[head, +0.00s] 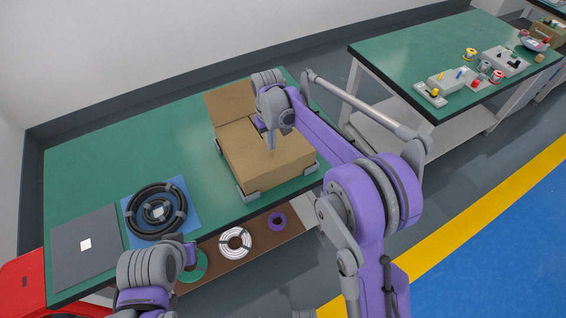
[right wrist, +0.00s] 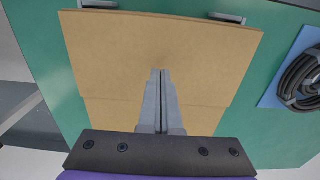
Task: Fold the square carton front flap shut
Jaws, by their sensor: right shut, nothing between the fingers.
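The square cardboard carton (head: 255,172) stands on the green bench, held at its lower corners by grey brackets. One flap (head: 229,104) stands up at the carton's far side. The near part of the top looks covered by a flat panel, which also shows in the right wrist view (right wrist: 110,60). My right gripper (head: 270,147) is over the carton top, pointing down, with its fingers shut and empty. In the right wrist view its fingertips (right wrist: 161,72) overlap the cardboard; I cannot tell whether they touch it. Of my left arm only links show at bottom left.
A black cable coil (head: 136,222) on a blue mat and a grey panel (head: 70,257) lie left of the carton. Spools, including a white one (head: 235,255), sit on the lower shelf. Another bench (head: 405,55) stands at the right. The bench's back left is clear.

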